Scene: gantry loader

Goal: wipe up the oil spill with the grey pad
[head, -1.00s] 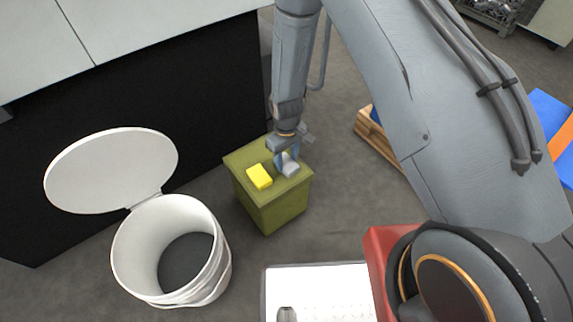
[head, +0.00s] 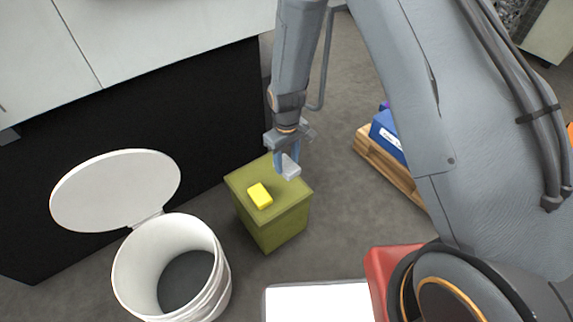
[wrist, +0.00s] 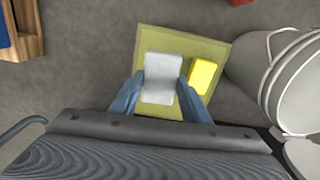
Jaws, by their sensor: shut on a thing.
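The grey pad (head: 290,167) is a pale grey block held between the blue fingers of my gripper (head: 285,163). In the wrist view the pad (wrist: 163,76) sits between the two fingertips of my gripper (wrist: 161,85). My gripper is shut on it, above the olive-green box (head: 270,222). A yellow block (head: 260,196) lies on the box top, to the left of the pad in the head view; it also shows in the wrist view (wrist: 203,76). I cannot make out the oil spill in these frames.
A white bucket (head: 215,292) with its round lid (head: 115,190) open stands left of the box. A wooden pallet (head: 385,165) with a blue item (head: 388,135) is at the right. A white panel (head: 318,302) and a red part (head: 392,265) are at the front. Grey floor lies between.

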